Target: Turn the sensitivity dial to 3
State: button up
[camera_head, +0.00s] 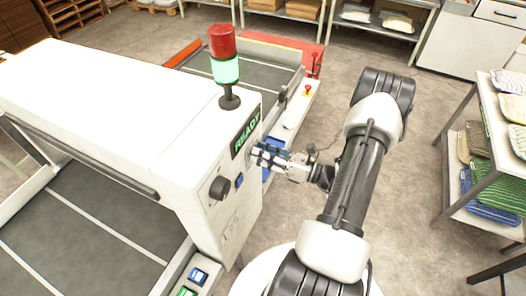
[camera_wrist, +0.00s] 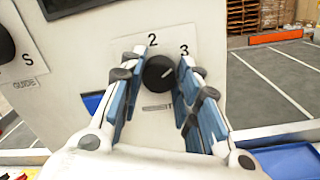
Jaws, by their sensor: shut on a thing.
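The sensitivity dial (camera_wrist: 158,73) is a round black knob with a pale pointer mark, on the machine's white panel. In the wrist view the printed 2 stands above it and the 3 at its upper right. The pointer mark slants to the upper right, roughly toward the 3; its exact alignment is hard to tell. My gripper (camera_wrist: 162,82) has its blue-padded fingers on both sides of the knob and is shut on it. The fingers hide most of the label below. In the head view my gripper (camera_head: 257,158) meets the panel and hides the dial.
A second black knob, marked GUIDE (camera_head: 220,187), sits left of my gripper. A READY display (camera_head: 246,135) is just above it, and a red and green signal tower (camera_head: 225,68) stands on the machine. A shelf with folded textiles (camera_head: 490,165) is at the right.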

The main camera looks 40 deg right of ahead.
jog(key=shift+m, duration=0.3)
jog(key=o, duration=1.1)
jog(key=shift+d, duration=0.1)
jog(key=v, duration=1.2)
jog(key=shift+f, duration=0.1)
